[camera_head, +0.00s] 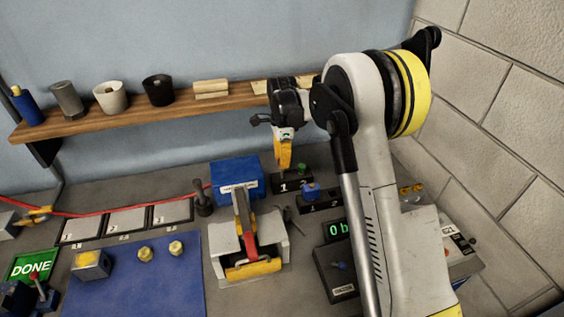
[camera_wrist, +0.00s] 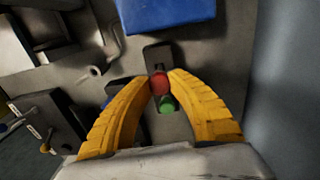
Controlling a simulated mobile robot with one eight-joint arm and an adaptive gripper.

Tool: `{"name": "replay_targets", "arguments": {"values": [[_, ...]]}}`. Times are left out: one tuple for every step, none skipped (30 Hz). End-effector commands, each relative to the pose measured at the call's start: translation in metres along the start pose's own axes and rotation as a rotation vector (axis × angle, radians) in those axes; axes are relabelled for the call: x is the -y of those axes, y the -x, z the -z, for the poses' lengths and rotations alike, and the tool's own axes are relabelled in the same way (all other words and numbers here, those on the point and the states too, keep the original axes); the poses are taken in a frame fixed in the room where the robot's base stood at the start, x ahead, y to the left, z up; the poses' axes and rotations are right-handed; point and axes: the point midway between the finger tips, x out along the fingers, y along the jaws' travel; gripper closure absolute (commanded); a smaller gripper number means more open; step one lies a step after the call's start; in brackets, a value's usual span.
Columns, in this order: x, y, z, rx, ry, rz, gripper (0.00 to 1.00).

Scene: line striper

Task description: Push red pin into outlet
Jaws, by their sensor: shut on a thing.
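In the head view the pin is hidden by the fingers. A green knob (camera_wrist: 167,104) sits right beside the red head; it also shows on the block in the head view (camera_head: 302,168). I cannot tell how deep the pin sits or make out the outlet opening below it.
A blue knob (camera_head: 311,190) stands on a second black block in front. A blue box (camera_head: 236,174) and the striper's grey frame (camera_head: 273,245) are to the left. A wooden shelf (camera_head: 220,102) with cups runs along the wall behind. A brick wall (camera_head: 500,120) is at right.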

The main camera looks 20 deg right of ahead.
Motion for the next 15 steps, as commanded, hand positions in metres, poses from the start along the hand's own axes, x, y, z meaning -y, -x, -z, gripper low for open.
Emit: {"name": "replay_targets", "arguments": {"values": [[0.000,0.004,0.000,0.000,0.000,0.000,1.00],[0.000,0.006,0.000,0.000,0.000,0.000,1.00],[0.000,0.008,0.000,0.000,0.000,0.000,1.00],[0.000,0.010,0.000,0.000,0.000,0.000,1.00],[0.000,0.011,0.000,0.000,0.000,0.000,1.00],[0.000,0.013,0.000,0.000,0.000,0.000,1.00],[0.000,0.015,0.000,0.000,0.000,0.000,1.00],[0.000,0.017,0.000,0.000,0.000,0.000,1.00],[0.000,0.019,0.000,0.000,0.000,0.000,1.00],[0.000,0.021,0.000,0.000,0.000,0.000,1.00],[0.000,0.022,0.000,0.000,0.000,0.000,1.00],[0.000,0.025,0.000,0.000,0.000,0.000,1.00],[0.000,0.026,0.000,0.000,0.000,0.000,1.00],[0.000,0.028,0.000,0.000,0.000,0.000,1.00],[0.000,0.030,0.000,0.000,0.000,0.000,1.00]]}}
